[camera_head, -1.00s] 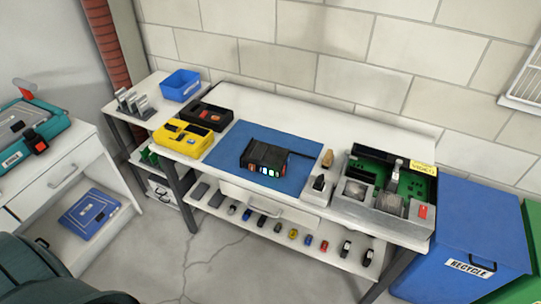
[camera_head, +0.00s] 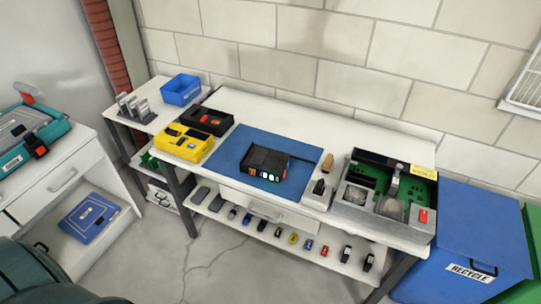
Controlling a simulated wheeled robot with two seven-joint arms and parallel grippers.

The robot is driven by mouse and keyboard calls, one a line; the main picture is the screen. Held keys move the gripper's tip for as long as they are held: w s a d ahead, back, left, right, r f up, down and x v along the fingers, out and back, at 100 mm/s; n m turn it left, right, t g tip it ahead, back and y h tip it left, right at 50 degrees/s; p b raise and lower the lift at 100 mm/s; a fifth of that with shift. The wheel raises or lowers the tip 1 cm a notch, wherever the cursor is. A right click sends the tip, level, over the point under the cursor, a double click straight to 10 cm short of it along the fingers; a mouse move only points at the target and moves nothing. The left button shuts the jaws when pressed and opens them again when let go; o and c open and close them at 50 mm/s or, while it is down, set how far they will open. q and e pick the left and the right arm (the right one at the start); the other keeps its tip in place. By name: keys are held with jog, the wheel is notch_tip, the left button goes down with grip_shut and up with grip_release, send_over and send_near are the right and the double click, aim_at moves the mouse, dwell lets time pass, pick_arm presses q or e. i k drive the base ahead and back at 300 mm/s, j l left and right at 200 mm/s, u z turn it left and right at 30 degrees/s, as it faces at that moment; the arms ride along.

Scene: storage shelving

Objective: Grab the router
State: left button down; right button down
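A black router (camera_head: 264,164) with small lit panels on its front lies on a blue mat (camera_head: 229,152) in the middle of the white workbench. A thin dark cable or antenna reaches from its right side. Neither of my grippers shows in the head view. A dark teal rounded shape at the lower left corner is probably part of my own body.
A blue bin (camera_head: 181,89) stands behind. Right are a grey machine (camera_head: 386,194) and a blue recycle bin (camera_head: 474,232). The lower shelf (camera_head: 290,240) holds several small items.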

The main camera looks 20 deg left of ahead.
aim_at(269, 164)
jog(key=l, duration=0.5)
jog(key=i+l, duration=0.15)
jog(key=l, duration=0.85)
jog(key=l+u, duration=0.1)
jog(key=u, duration=1.6)
jog(key=i+l, duration=0.05)
